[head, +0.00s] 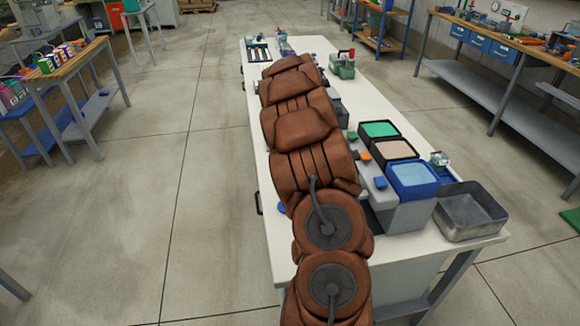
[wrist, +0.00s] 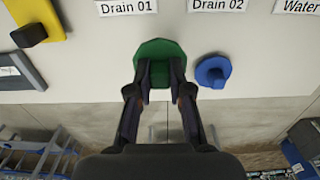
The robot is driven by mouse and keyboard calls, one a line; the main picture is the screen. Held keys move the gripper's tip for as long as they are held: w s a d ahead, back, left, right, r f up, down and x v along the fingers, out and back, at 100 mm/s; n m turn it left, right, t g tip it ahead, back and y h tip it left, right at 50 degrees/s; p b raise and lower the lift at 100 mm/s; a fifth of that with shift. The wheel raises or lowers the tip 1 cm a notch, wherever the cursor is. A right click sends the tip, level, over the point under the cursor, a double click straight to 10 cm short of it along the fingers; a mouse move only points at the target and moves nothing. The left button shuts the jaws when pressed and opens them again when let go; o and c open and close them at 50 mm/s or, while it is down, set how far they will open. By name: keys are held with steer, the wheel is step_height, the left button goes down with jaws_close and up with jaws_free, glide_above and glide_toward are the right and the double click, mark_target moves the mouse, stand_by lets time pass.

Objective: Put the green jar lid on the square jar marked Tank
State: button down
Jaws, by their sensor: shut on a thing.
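In the wrist view my gripper (wrist: 161,80) is shut on the green jar lid (wrist: 158,47), its two fingers on either side of the lid's raised grip. The lid is over the white table top near its front edge; I cannot tell whether it touches the table. A blue lid (wrist: 213,71) with a knob lies just to its right. Labels reading Drain 01 (wrist: 127,6), Drain 02 (wrist: 218,5) and Water (wrist: 300,6) are on the table beyond. No jar marked Tank can be made out. In the head view my arm hides the gripper and green lid.
A yellow piece with a black knob (wrist: 34,32) is at the wrist view's upper left. In the head view, open bins with green (head: 379,130), beige (head: 394,149) and blue (head: 414,175) contents and a metal tray (head: 470,210) stand along the table's right side.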

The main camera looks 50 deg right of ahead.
steer(key=shift+s+a+r+b, duration=0.1)
steer(key=shift+s+a+b, duration=0.1)
steer(key=shift+s, duration=0.4)
steer(key=shift+s+a+r+b, duration=0.1)
steer(key=shift+s+a, duration=0.1)
steer(key=shift+s, duration=0.35)
steer(key=shift+s+r, duration=0.25)
step_height(320, 180, up, 7)
steer(key=shift+f+p, duration=0.15)
steer(key=shift+p, duration=0.2)
steer(key=shift+a, duration=0.15)
